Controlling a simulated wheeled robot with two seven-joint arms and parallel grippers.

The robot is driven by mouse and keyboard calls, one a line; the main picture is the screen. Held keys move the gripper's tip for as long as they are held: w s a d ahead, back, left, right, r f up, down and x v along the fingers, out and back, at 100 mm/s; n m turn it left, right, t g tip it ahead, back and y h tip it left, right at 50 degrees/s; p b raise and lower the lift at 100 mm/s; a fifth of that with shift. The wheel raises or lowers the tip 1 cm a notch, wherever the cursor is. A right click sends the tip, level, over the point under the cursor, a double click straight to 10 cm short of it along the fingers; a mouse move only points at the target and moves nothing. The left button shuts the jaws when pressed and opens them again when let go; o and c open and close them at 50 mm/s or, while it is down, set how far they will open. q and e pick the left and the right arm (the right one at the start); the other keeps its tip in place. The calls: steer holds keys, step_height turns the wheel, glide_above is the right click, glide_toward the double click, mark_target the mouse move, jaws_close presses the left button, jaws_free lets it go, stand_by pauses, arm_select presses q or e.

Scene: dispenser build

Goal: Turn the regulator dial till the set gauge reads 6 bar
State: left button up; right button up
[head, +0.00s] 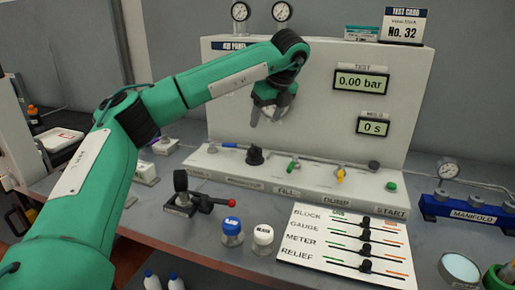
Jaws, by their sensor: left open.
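The regulator dial (254,155) is a black knob on the sloped front ledge of the white air panel (330,130). My left gripper (268,118) hangs in front of the panel, above the dial and slightly right of it in the picture. It is open, points down and appears apart from the dial. Two round gauges, a left one (240,11) and a right one (282,11), stand on the panel's top edge. Their needles and labels are too small to read, so I cannot tell which is the set gauge. My right gripper is out of view.
The test display (361,82) reads 0.00 bar; the timer (373,128) reads 0 s. Right of the dial are a green-handled valve (293,165), a yellow-handled valve (340,176) and a green button (391,186).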

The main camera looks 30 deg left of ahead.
mark_target(256, 147)
arm_select(q)
steer(key=x, duration=1.2)
steer(key=shift+f, duration=0.3)
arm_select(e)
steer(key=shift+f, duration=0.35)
arm_select(q)
steer(key=c, duration=1)
steer(key=shift+o, duration=0.2)
